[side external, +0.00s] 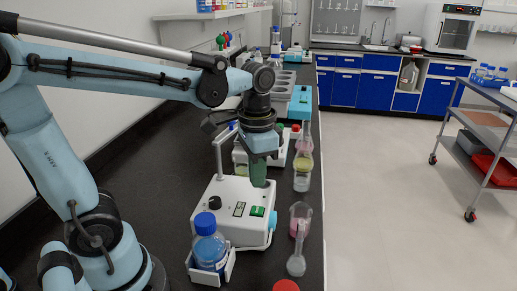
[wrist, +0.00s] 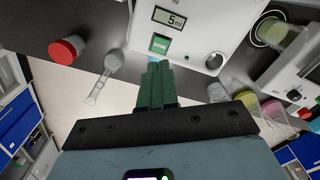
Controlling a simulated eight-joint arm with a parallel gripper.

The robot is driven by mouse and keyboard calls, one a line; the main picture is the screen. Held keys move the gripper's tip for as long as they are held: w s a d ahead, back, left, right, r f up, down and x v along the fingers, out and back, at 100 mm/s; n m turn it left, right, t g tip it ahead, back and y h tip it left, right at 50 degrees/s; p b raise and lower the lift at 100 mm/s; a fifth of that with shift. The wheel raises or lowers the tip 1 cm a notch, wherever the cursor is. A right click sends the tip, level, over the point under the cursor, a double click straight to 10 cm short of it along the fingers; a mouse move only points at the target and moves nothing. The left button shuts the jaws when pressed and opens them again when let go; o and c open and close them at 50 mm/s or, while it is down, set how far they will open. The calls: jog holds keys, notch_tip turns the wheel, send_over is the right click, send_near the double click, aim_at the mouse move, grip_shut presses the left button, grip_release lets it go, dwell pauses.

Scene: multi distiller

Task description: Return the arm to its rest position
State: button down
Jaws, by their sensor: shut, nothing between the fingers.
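My gripper (side external: 258,174) points down over the back part of a white dosing device (side external: 235,200) on the black bench. Its green fingers (wrist: 158,72) are together and empty in the wrist view. In the wrist view, the fingertips are just below the green DOSE button (wrist: 160,44) and the display (wrist: 175,20), which reads 5 ml. I cannot tell whether the fingertips touch the device. My arm reaches in from the left, bent at the elbow.
A blue-capped bottle (side external: 208,245) stands in front of the device. A pink-liquid beaker (side external: 300,218), a small clear flask (side external: 297,264) and a red cap (side external: 286,286) are near the bench's right edge. More glassware (side external: 303,170) and devices stand behind. Open floor lies right.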

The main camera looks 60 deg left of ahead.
jog(key=t, duration=0.1)
jog(key=n+t, duration=0.1)
jog(key=s+t, duration=0.1)
jog(key=t, duration=0.1)
jog(key=shift+f+n, duration=0.3)
jog(key=shift+f, duration=0.05)
jog(key=n+t, duration=0.1)
jog(key=t, duration=0.2)
jog(key=shift+f, duration=0.2)
